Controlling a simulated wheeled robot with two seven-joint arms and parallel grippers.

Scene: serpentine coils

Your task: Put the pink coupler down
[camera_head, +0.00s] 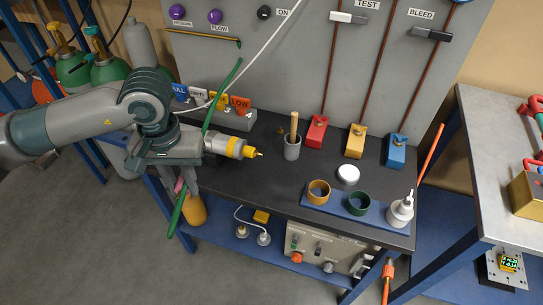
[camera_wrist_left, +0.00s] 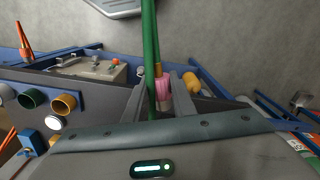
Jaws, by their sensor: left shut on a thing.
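The pink coupler (camera_head: 179,186) shows in the head view just below my left gripper (camera_head: 182,178), off the left front corner of the black bench. In the left wrist view the pink coupler (camera_wrist_left: 164,86) sits between the two fingers of my left gripper (camera_wrist_left: 162,90), which is shut on it. A green hose (camera_head: 225,85) runs down past the gripper and coupler. The hose (camera_wrist_left: 149,45) also passes beside the coupler in the wrist view. The fingers partly hide the coupler. My right gripper is not in view.
The black bench (camera_head: 270,180) bears a grey cup (camera_head: 292,150), a white lid (camera_head: 348,174), and a blue tray (camera_head: 335,206) with brown and green rings. Red, yellow and blue blocks stand at the back. A yellow-tipped grey cylinder (camera_head: 225,144) is beside my gripper. The bench's front middle is clear.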

